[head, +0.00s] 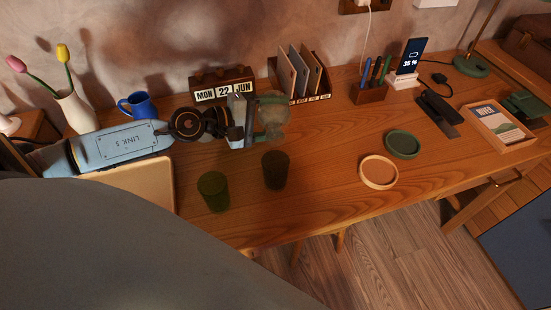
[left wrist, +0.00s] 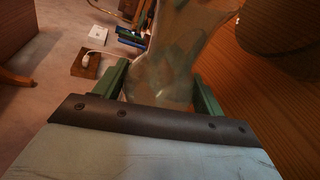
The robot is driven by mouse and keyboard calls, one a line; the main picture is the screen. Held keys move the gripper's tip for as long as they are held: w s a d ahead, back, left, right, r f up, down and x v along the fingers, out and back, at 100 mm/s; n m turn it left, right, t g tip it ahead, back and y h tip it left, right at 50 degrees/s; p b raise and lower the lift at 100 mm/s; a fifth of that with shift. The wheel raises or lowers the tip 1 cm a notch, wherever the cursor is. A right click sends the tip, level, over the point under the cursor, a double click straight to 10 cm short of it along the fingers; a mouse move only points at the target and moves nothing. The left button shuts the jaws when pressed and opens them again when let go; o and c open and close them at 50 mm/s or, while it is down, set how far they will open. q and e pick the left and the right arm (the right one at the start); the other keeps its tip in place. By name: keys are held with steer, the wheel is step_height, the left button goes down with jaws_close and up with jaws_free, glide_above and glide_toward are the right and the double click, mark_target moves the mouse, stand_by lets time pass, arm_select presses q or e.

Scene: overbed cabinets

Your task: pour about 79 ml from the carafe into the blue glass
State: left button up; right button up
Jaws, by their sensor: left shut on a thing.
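The clear carafe (head: 273,112) is above the desk, with my left gripper (head: 256,125) shut on it. In the left wrist view the carafe (left wrist: 168,72) sits between the two green fingers of the gripper (left wrist: 160,90) and flares toward its top. I cannot tell its liquid level. A dark, smoky glass (head: 275,170) stands upright on the desk, below the carafe in the picture and apart from it. A green glass (head: 213,191) stands to its left. Neither looks clearly blue; I cannot tell the dark glass's true colour. My right gripper is not in view.
A blue mug (head: 139,106), a tulip vase (head: 74,110), a calendar block (head: 221,86) and a file holder (head: 300,75) stand along the back. Two round coasters, green (head: 402,144) and pale (head: 379,172), lie right. The desk (head: 325,150) is clear between glasses and coasters.

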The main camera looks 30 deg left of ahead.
arm_select(q)
steer(key=shift+r, duration=0.3)
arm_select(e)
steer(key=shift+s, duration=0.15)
arm_select(q)
steer(key=shift+s+d+r+m+t, duration=0.1)
steer(key=shift+s+r+m+t, duration=0.1)
steer(key=shift+m+t, duration=0.15)
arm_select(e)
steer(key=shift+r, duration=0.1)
arm_select(q)
steer(key=shift+w+r, duration=0.1)
steer(key=shift+w, duration=0.25)
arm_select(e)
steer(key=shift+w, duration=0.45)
arm_select(q)
steer(key=shift+w+a, duration=0.1)
steer(key=shift+a, duration=0.15)
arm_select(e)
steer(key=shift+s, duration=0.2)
arm_select(q)
steer(key=shift+r+m, duration=0.1)
steer(key=shift+m, duration=0.15)
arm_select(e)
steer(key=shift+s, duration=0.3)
arm_select(q)
steer(key=shift+r, duration=0.1)
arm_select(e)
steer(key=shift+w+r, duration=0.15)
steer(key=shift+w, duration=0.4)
